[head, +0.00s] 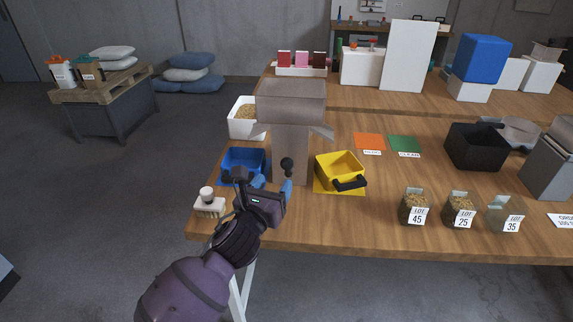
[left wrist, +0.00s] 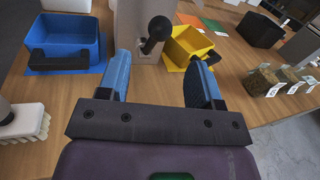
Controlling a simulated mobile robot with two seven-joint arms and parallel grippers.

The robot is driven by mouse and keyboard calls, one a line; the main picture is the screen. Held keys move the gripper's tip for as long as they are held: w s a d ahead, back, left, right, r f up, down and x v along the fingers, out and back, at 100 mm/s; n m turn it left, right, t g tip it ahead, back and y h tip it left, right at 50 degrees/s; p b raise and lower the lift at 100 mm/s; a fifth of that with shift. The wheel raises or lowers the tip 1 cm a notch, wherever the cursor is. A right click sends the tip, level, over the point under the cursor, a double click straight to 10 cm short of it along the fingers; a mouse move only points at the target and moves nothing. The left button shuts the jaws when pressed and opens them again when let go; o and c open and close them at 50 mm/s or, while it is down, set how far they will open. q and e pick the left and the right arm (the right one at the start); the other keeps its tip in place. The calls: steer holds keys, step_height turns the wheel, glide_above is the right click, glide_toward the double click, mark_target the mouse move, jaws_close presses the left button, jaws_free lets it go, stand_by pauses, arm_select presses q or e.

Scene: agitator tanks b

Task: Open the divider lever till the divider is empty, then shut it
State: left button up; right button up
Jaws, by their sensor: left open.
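The grey divider (head: 290,135) stands upright on the table, with a wide hopper on top and a sloping spout on each side. I cannot tell from here whether anything is in its hopper. Its lever, with a round black knob (head: 287,163), is low on the front; the knob also shows in the left wrist view (left wrist: 158,29). A blue bin (head: 243,166) stands left of the divider and a yellow bin (head: 340,170) right of it. My left gripper (head: 272,183) is open and empty, its blue fingers pointing at the lever, with the knob beyond the fingertips. My right gripper is out of view.
A brush (head: 209,206) lies at the table's front left corner. Lot jars (head: 414,207) stand along the front right. A white tub (head: 243,118) is behind the blue bin, a black bin (head: 475,148) at right. Orange (head: 369,141) and green (head: 404,144) mats lie between.

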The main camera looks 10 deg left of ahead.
mark_target(284, 169)
arm_select(q)
steer(key=b+x, duration=0.1)
steer(key=x, duration=0.7)
steer(key=shift+w+d, duration=0.2)
steer(key=shift+w, duration=0.15)
steer(key=shift+f, duration=0.1)
jaws_close()
